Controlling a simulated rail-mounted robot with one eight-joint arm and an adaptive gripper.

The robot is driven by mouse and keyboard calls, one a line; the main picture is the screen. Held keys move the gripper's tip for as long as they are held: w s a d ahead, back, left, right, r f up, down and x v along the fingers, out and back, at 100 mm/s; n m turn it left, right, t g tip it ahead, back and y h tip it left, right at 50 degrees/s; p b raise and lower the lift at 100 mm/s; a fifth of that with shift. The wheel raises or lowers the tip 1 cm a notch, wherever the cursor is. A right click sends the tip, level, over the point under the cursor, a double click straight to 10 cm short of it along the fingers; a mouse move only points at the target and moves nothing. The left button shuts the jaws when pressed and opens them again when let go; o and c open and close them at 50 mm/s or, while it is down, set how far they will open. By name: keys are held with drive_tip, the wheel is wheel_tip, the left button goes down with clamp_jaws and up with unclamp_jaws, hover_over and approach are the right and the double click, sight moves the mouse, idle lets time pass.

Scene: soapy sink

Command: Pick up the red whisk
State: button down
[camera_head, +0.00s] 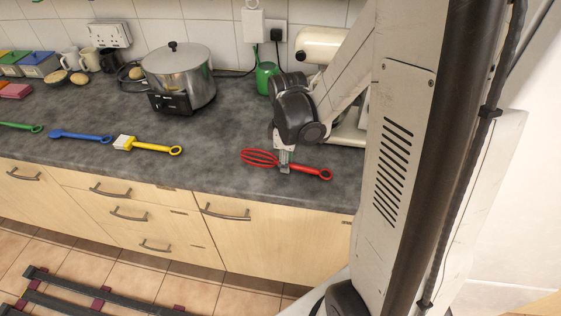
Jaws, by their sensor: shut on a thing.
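The red whisk (312,172) lies at or just above the grey countertop, near its front edge on the right. Its wire loops (258,157) point left and its handle ends in a ring at the right. My gripper (284,167) reaches down from above and is shut on the whisk around its middle, between loops and handle. I cannot tell whether the whisk is clear of the counter. My arm hides part of the counter behind it.
A yellow brush (150,146), a blue utensil (80,136) and a green utensil (20,127) lie to the left. A steel pot (180,75) on a black base, a green container (265,77) and a cream appliance (318,45) stand behind. The counter between brush and whisk is clear.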

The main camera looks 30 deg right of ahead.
drive_tip(key=shift+r, duration=0.45)
wheel_tip(320, 180, up, 3)
drive_tip(key=shift+r, duration=0.1)
drive_tip(key=w+a+r, duration=0.3)
drive_tip(key=a+r, duration=0.3)
drive_tip(key=a, duration=0.5)
drive_tip(key=shift+w+r, duration=0.35)
drive_tip(key=shift+r, duration=0.05)
drive_tip(key=shift+w, duration=0.15)
